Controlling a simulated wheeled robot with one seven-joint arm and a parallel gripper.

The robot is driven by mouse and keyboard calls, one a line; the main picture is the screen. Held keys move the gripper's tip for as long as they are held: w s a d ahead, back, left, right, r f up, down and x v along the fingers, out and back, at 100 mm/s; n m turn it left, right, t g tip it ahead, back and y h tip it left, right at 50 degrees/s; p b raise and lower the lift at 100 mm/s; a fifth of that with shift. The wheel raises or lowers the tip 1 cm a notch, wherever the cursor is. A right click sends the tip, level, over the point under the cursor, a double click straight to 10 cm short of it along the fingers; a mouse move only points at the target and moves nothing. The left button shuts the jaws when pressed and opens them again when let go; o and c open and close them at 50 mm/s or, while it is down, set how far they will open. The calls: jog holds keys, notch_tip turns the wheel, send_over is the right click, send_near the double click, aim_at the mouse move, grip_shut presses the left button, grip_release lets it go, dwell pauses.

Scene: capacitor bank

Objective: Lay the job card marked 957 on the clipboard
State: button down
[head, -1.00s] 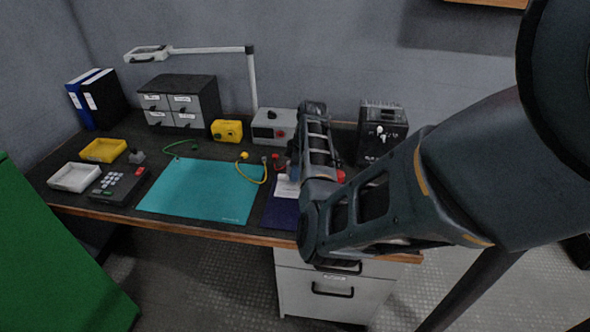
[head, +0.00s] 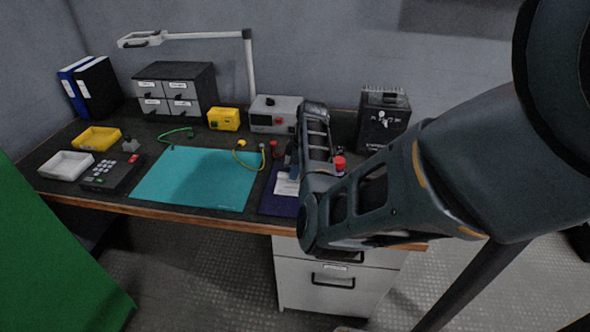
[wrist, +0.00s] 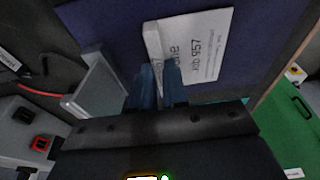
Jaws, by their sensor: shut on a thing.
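The job card (wrist: 207,45) is a white sheet with printed lines and the number 957, with a raised white edge beside my fingers. My gripper (wrist: 160,86) is shut on the card at that edge. The card is over the dark blue clipboard (wrist: 110,22); I cannot tell whether it rests flat on it. In the head view the clipboard (head: 275,204) lies at the bench's front edge, right of the teal mat, with the white card (head: 287,186) over it. My arm hides the right part of the clipboard and most of my gripper.
A grey block (wrist: 97,88) stands close beside my fingers. The teal mat (head: 195,180) is clear. A grey box with a red button (head: 274,115) and a black unit (head: 382,122) stand behind. A yellow cable (head: 245,160) lies near the clipboard.

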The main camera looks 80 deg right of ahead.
jog(key=c, duration=1.1)
grip_release()
jog(key=shift+o, duration=0.2)
jog(key=shift+r, duration=0.1)
jog(key=shift+v, duration=3.85)
